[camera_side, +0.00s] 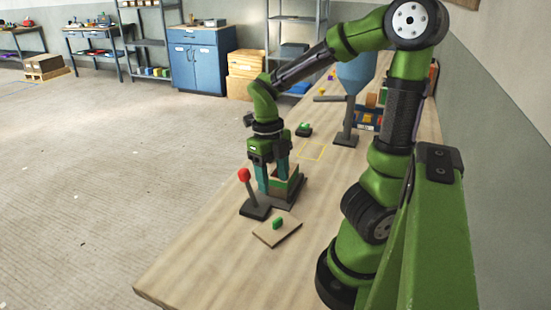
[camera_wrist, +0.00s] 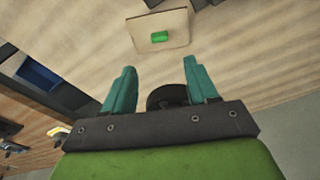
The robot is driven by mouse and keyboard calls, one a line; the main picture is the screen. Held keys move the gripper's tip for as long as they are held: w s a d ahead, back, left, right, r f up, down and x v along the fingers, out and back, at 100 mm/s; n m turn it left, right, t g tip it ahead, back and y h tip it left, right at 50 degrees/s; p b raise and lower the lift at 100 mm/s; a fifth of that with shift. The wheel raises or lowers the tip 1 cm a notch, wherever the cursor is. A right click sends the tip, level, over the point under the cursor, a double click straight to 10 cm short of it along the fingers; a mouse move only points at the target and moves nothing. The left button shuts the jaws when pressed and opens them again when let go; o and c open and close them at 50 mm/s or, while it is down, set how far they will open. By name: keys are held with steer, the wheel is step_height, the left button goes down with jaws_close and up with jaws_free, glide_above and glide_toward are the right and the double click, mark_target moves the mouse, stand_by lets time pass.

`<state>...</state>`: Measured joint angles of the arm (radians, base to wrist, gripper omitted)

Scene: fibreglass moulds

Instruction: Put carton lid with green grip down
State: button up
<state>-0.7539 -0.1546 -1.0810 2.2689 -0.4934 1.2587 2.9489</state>
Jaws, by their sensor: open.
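The carton lid with the green grip (camera_side: 290,236) lies flat on the table near its front. It is a thin tan square plate with a small green block on top. It also shows in the wrist view (camera_wrist: 177,22), beyond my fingertips and apart from them. My gripper (camera_side: 273,188) is open, its two teal fingers pointing down and nothing seen between them. In the wrist view its fingers (camera_wrist: 158,75) are spread. In the side view the fingers overlap an open carton (camera_side: 292,182) on a dark base; whether they touch it, I cannot tell.
A lever with a red knob (camera_side: 244,175) stands just left of the carton. A blue hopper (camera_side: 356,76) on a grey stand and blue bins (camera_side: 368,121) are further back. A yellow outlined square (camera_side: 313,152) on the table is empty. The front of the table is clear.

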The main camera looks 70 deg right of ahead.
steer(key=a+r+m+t, duration=0.4)
steer(key=a+r+m, duration=0.1)
steer(key=m, duration=1.2)
steer(key=a+r+m+t+y, duration=0.1)
steer(key=a+r+m+t, duration=0.3)
steer(key=m, duration=1.4)
steer(key=a+r, duration=0.1)
steer(key=a, duration=0.3)
steer(key=shift+w+r, duration=0.3)
steer(key=shift+r, duration=0.05)
